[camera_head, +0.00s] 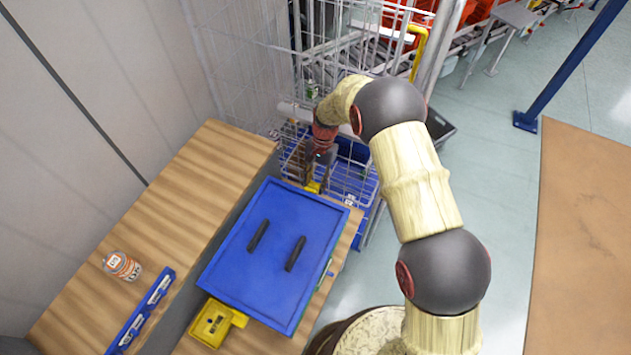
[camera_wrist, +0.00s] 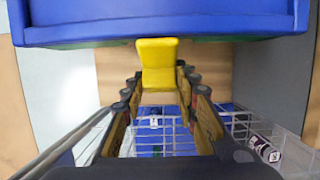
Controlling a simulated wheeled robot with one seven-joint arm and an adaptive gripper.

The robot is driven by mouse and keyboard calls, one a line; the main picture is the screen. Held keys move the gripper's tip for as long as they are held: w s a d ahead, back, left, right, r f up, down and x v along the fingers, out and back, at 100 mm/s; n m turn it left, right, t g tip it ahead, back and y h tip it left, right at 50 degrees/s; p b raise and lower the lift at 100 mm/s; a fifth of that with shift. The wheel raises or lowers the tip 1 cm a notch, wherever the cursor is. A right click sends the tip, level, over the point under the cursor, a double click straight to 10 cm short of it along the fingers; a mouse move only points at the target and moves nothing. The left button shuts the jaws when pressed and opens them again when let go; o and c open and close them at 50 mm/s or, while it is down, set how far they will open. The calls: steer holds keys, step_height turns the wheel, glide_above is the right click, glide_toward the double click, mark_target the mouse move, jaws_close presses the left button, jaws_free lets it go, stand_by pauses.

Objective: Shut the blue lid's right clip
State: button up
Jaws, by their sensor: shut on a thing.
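The blue lid (camera_head: 230,265) lies flat at the middle left in the head view, with two black handles on it. Its edge spans the top of the wrist view (camera_wrist: 100,22). A yellow clip (camera_wrist: 157,60) stands out from that edge; it shows small at the lid's far edge in the head view (camera_head: 313,187). My gripper (camera_wrist: 157,80) is shut on this clip, one dark finger on each side. In the head view my gripper (camera_head: 318,175) is partly hidden by my own wrist. Whether the clip is latched is not clear.
A yellow part (camera_head: 212,323) sticks out at the lid's near left corner. A wire basket (camera_head: 350,180) stands just beyond the far edge. A wooden worktop (camera_head: 165,215) at left bears an orange-labelled bottle (camera_head: 122,266) and a blue rail (camera_head: 140,312).

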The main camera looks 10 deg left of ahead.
steer(key=shift+s+f, duration=0.1)
steer(key=shift+f, duration=0.05)
stand_by(0.4)
steer(key=o, duration=1.1)
steer(key=shift+o, duration=0.3)
step_height(320, 180, up, 10)
